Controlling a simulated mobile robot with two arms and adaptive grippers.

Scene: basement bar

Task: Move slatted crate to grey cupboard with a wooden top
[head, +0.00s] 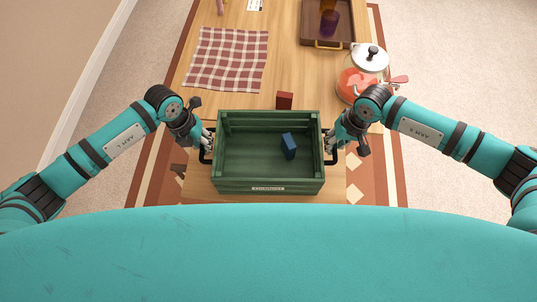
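The slatted crate (268,186) is green, open at the top, with a dark handle at each short side and a small label on its near wall. It is upright over the near end of the wooden table; I cannot tell whether it touches the top. A blue block (289,146) is inside it, right of the middle. My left gripper (208,145) is at the crate's left handle and my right gripper (330,144) is at its right handle. The fingers are too small to show whether they are closed on the handles. No grey cupboard is in view.
On the wooden table (285,60) beyond the crate are a red block (284,100), a checkered cloth (227,60), a glass jar with red contents (356,83), a pot-like lid (370,58) and a brown tray (312,32) holding cups. Carpet (440,60) lies clear right of the table.

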